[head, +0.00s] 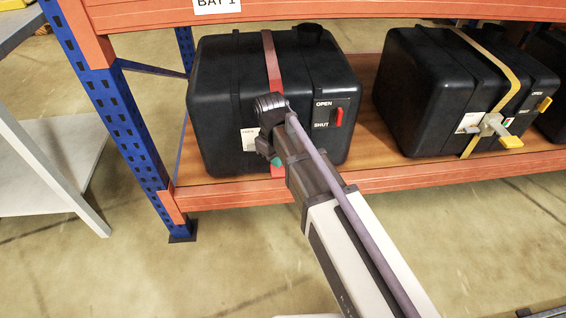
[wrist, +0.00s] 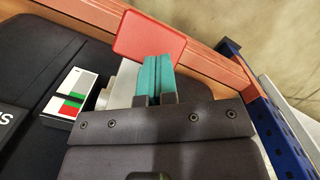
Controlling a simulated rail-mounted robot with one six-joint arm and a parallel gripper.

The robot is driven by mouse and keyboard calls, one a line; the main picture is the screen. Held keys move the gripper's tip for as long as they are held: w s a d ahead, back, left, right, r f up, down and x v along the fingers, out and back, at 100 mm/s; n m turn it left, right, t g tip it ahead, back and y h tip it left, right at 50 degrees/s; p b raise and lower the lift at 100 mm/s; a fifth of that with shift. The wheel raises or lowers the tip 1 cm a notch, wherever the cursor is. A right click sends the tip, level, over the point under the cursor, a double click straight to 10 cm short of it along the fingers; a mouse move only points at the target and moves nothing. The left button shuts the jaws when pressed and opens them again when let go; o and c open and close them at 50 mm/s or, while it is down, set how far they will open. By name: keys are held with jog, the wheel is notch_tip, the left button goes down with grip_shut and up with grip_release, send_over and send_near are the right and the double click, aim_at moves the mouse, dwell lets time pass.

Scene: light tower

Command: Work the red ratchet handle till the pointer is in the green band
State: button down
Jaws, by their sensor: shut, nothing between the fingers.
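The red ratchet handle (wrist: 150,36) is a flat red paddle at the top of the wrist view, with a pale grey bar below it. My gripper (wrist: 157,64) has its teal fingers shut together, overlapping the handle's lower edge in that view; I cannot tell whether they touch it. A white gauge (wrist: 73,97) with red and green patches sits left of the fingers; its pointer is too small to read surely. In the head view my gripper (head: 276,162) is in front of the left black case (head: 215,85), hiding most of the ratchet.
A red OPEN/SHUT lever (head: 339,117) is on the same case, right of my gripper. A second black case (head: 420,100) with a yellow strap and yellow-tipped handle stands on the right. The orange shelf beam (head: 420,176) runs below, with a blue post (head: 125,125) at left.

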jog(key=shift+w+a+r, duration=0.2)
jog(key=shift+w+a, duration=0.3)
jog(key=shift+w, duration=0.05)
notch_tip(320, 180, up, 11)
jog(key=p, duration=1.1)
jog(key=shift+w+a, duration=0.35)
jog(key=shift+f, duration=0.1)
